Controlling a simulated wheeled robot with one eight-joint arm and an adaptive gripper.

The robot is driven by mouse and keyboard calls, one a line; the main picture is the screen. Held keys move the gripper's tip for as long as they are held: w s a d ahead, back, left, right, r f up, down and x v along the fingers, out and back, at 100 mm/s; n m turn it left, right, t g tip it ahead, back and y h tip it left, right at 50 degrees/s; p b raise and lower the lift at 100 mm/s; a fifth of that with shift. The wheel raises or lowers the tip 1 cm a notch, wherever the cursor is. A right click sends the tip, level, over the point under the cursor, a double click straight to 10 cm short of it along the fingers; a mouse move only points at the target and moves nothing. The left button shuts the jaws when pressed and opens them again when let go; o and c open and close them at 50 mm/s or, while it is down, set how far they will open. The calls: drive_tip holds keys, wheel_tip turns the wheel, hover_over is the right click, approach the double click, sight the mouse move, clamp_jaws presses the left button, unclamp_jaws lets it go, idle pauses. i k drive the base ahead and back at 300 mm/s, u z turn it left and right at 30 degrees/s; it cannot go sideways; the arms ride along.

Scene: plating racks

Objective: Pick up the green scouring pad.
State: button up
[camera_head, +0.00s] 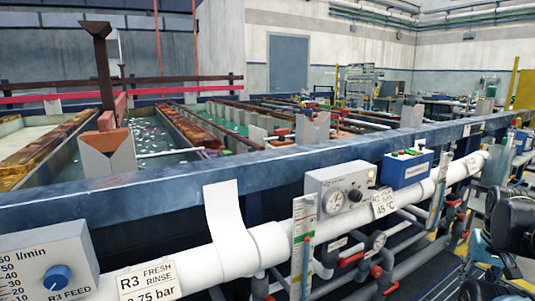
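I cannot make out a green scouring pad for certain. A small green patch shows among small items on top of a blue box (407,168) on the rail, too small to identify. Dark jointed parts (513,222), which look like the end of my arm with my gripper, show at the lower right edge, partly cut off. They are apart from the blue box, to its right and lower. The fingertips are not clear, and I see nothing held in them.
A long blue rail (285,158) runs along the tanks (150,132). Below it are a white pipe (190,262), a grey control box (340,190), a flow panel (45,268) and several red-handled valves. A white sheet (224,208) hangs over the pipe.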

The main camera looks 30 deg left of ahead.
sight(224, 153)
drive_tip(key=z, duration=0.65)
drive_tip(key=k, duration=2.2)
drive_tip(key=u, duration=1.65)
drive_tip(key=i, duration=1)
drive_tip(key=z, duration=0.05)
